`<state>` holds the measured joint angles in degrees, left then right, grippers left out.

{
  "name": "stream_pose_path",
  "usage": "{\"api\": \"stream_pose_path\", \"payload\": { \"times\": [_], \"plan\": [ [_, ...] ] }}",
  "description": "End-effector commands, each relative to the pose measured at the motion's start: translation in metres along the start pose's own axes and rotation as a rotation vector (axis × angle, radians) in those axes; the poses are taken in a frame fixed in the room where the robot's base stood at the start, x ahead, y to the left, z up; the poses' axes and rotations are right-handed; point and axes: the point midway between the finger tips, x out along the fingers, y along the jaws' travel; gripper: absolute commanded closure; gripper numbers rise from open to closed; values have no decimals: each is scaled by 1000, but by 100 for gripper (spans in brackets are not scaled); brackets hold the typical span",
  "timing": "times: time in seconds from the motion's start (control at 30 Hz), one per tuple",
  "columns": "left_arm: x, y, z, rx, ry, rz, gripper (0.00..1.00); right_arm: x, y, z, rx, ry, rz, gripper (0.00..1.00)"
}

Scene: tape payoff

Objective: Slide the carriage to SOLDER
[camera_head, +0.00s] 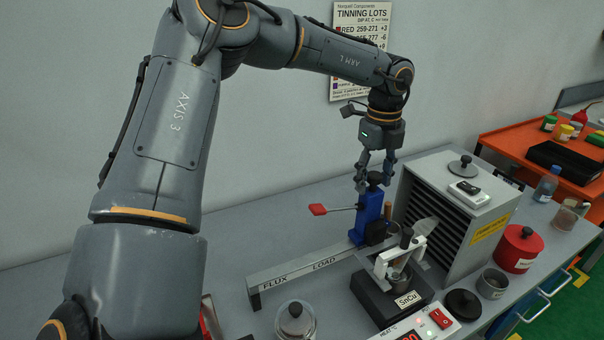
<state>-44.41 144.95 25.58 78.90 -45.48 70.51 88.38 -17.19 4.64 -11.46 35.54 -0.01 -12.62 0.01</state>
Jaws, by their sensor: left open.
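The blue carriage (370,217) stands upright on a grey rail (300,273), just right of the printed word LOAD. FLUX is printed farther left; the word SOLDER is not readable, as the carriage and pot hide the rail's right part. A red-tipped lever (318,209) sticks out left from the carriage, and a dark knob tops it. My left gripper (375,174) points down with open fingers on either side of this knob; whether they touch it I cannot tell. My right gripper is not in view.
A black solder pot unit (372,300) labelled SnCu stands in front of the carriage. A grey slotted cabinet (487,225) stands close on the right. A red canister (517,249), small tins and a glass jar (296,321) are nearby. The bench behind the rail's left part is clear.

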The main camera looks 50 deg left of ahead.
Motion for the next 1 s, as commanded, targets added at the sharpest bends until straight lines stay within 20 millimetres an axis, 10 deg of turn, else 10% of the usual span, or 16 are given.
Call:
{"api": "stream_pose_path", "payload": {
  "times": [1.0],
  "plan": [
    [-70, 0, 0, 0, 0, 0, 49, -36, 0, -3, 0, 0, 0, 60]
  ]
}}
